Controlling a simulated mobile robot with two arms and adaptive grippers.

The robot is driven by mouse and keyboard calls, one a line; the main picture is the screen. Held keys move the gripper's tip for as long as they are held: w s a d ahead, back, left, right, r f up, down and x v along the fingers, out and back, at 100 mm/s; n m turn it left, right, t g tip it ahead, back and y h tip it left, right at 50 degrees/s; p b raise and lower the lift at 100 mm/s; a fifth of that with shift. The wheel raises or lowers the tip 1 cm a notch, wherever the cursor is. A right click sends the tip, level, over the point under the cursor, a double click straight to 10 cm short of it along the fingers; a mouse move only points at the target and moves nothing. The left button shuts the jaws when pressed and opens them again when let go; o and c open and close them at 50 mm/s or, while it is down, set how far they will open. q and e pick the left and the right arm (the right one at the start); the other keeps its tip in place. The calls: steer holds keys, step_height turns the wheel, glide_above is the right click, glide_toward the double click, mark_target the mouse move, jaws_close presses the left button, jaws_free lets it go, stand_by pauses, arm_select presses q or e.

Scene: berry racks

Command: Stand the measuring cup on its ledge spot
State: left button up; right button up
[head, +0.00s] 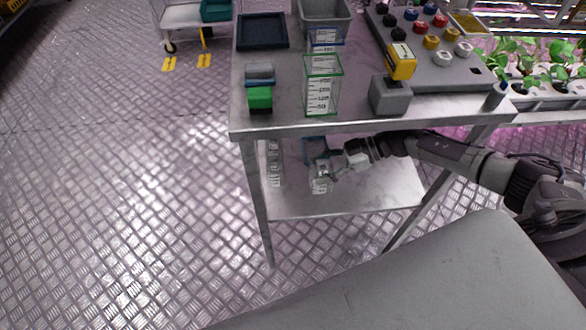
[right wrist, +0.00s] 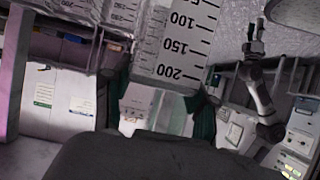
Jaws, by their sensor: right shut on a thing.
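A clear measuring cup (head: 319,186) with a white scale is in my right gripper (head: 322,168), just above or on the lower shelf (head: 350,200) under the tabletop. I cannot tell whether its base touches. In the right wrist view, the cup's scale (right wrist: 178,48) sits between the dark green fingertips of my right gripper (right wrist: 162,105). My left gripper (right wrist: 254,40) shows small there, its two fingers apart and empty; it is outside the head view.
A green-rimmed measuring cup (head: 321,72) stands on the tabletop (head: 350,117), with a blue-rimmed one (head: 325,37) behind it. Another scaled container (head: 274,165) stands on the lower shelf's left. The tabletop edge and legs hem in my right arm. The shelf's front is clear.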

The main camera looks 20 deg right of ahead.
arm_select(q)
steer(key=shift+w+d+r+b, duration=0.1)
steer(key=shift+w+r+b, duration=0.2)
steer(key=shift+w+r, duration=0.5)
arm_select(e)
steer(key=d, duration=0.1)
steer(key=s+d, duration=0.1)
steer(key=d, duration=0.3)
steer(key=shift+s+d, duration=0.25)
steer(key=shift+s, duration=0.05)
arm_select(q)
steer(key=shift+f, duration=0.1)
